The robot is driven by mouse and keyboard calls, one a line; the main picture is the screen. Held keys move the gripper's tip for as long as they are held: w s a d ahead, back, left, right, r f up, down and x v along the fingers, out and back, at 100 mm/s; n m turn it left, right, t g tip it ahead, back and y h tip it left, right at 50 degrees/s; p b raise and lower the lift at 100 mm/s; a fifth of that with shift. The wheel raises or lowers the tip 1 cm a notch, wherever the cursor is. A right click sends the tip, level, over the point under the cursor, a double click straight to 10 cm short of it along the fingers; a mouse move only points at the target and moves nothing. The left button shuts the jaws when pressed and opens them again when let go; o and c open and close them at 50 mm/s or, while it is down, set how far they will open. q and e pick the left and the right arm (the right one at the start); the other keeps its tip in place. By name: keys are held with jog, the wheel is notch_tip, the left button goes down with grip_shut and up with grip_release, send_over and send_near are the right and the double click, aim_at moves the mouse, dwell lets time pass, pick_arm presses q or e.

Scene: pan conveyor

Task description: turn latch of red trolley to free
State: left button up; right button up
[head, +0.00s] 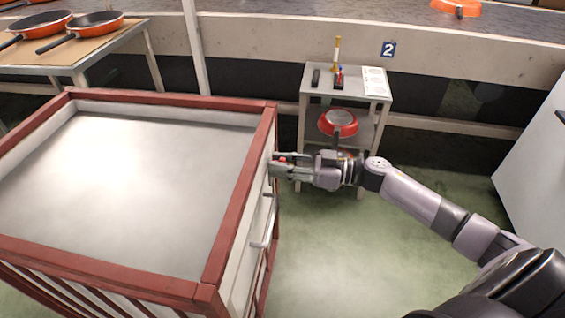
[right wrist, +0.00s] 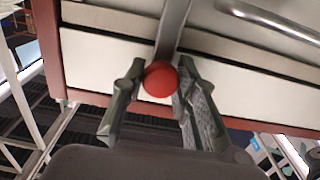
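The red trolley (head: 189,288) fills the left of the head view, with red frame rails and a pale flat top. Its latch is a grey lever (right wrist: 174,25) ending in a round red knob (right wrist: 160,78), in front of a pale panel in the right wrist view. My right gripper (head: 280,163) is at the trolley's right side. In the right wrist view its fingers (right wrist: 160,85) stand either side of the knob, close against it, and look shut on it. The fingers partly hide the knob in the head view. My left gripper is not in view.
A silver handle (head: 265,222) sticks out of the trolley's right side. A small grey stand (head: 348,93) with an orange pan (head: 338,122) is behind my right gripper. Pans on a table (head: 110,47) are at the back left. Green floor is open to the right.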

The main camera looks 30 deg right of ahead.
grip_shut()
